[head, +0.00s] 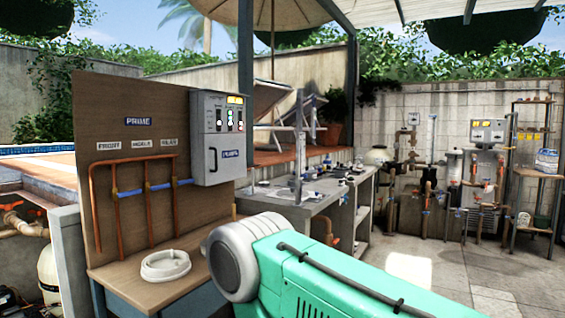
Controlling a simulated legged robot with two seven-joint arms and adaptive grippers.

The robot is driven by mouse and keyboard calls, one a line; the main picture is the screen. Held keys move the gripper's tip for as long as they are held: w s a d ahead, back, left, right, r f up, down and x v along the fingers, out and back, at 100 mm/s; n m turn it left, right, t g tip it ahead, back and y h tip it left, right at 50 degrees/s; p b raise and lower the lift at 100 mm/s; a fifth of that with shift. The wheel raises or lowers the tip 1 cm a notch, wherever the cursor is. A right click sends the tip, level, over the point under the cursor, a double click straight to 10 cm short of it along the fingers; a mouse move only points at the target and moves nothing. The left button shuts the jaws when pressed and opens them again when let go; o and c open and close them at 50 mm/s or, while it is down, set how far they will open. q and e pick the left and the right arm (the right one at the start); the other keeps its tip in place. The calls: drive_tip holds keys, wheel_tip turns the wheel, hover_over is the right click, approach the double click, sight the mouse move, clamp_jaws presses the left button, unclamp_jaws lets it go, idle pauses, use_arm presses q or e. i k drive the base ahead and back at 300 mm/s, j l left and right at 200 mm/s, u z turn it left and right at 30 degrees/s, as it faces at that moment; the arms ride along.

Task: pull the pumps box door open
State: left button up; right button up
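The pumps box (198,130) is a light grey cabinet fixed to the upper right of an upright wooden board. Its front door (237,172) looks shut, flush with the box. The door carries small lights and switches at the top, a blue label lower right and a dark vertical handle (213,160) near its left edge. Neither of my grippers is in view. A green and grey part of my own arm fills the bottom middle, below and in front of the box, and does not appear to touch it.
The wooden board (90,200) carries copper pipes (122,205) with a blue pipe. A white coiled hose (166,265) lies on the bench below. A workbench (310,195) stands to the right. A shelf (540,175) stands far right. Paved floor is open at right.

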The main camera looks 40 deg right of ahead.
sight(225, 154)
drive_tip(key=z, duration=1.05)
drive_tip(key=i+l, duration=0.4)
